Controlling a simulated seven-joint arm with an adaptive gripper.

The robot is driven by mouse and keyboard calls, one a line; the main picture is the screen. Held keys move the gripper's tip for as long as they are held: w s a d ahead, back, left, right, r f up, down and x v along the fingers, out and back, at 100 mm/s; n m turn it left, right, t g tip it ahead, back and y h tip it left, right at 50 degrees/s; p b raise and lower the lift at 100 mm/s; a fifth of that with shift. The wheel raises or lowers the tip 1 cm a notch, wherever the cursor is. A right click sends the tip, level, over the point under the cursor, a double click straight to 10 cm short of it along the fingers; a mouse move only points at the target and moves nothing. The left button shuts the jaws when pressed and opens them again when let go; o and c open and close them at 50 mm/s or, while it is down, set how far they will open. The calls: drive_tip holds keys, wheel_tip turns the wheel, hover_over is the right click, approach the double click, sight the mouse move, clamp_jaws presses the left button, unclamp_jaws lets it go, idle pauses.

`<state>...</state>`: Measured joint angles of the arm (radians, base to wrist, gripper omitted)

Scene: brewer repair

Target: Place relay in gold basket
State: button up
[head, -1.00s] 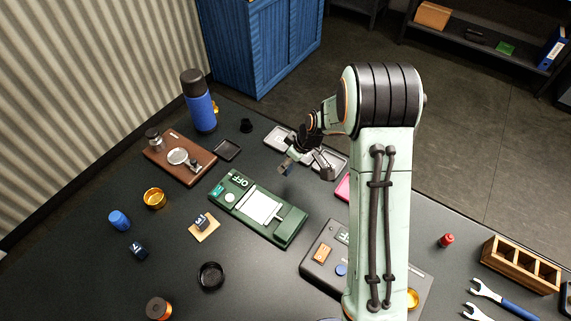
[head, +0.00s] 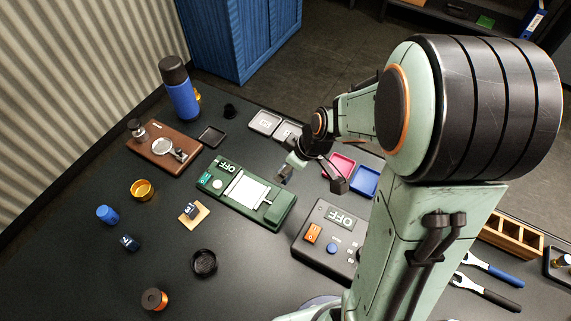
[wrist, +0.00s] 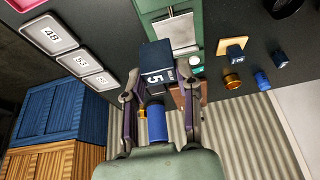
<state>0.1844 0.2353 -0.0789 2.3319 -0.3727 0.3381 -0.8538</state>
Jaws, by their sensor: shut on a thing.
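The relay, a dark blue block with white marking (wrist: 157,62), is held between the fingers of my gripper (wrist: 160,78) in the wrist view. In the head view my gripper (head: 291,165) is above the table by the far right edge of the green device, with the relay (head: 285,173) small at its tips. A round gold container (head: 142,189) stands on the table at the left, well apart from my gripper; it also shows in the wrist view (wrist: 233,81). Its inside is too small to read.
The green device (head: 247,192) lies between my gripper and the gold container. A numbered block sits on a wooden tile (head: 193,214). A tall blue flask (head: 181,98) and a brown board (head: 163,147) stand at the far left. A grey switch box (head: 328,238) is on the right.

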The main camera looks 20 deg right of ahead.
drive_tip(key=shift+s+m, duration=0.2)
drive_tip(key=shift+m, duration=0.4)
drive_tip(key=w+r+m+t+h, duration=0.15)
drive_tip(key=w+r+m, duration=0.3)
drive_tip(key=w, duration=0.95)
drive_tip(key=w+a, duration=0.4)
drive_tip(key=a, duration=0.4)
drive_tip(key=n+g+y, duration=0.2)
drive_tip(key=n, duration=0.4)
hover_over(140, 190)
drive_tip(key=s+d, duration=0.1)
wheel_tip(140, 190, down, 6)
drive_tip(key=shift+t, duration=0.25)
drive_tip(key=f, duration=1)
drive_tip(key=shift+s+d+f, duration=0.15)
drive_tip(key=shift+d+f, duration=0.1)
drive_tip(key=shift+f, duration=0.1)
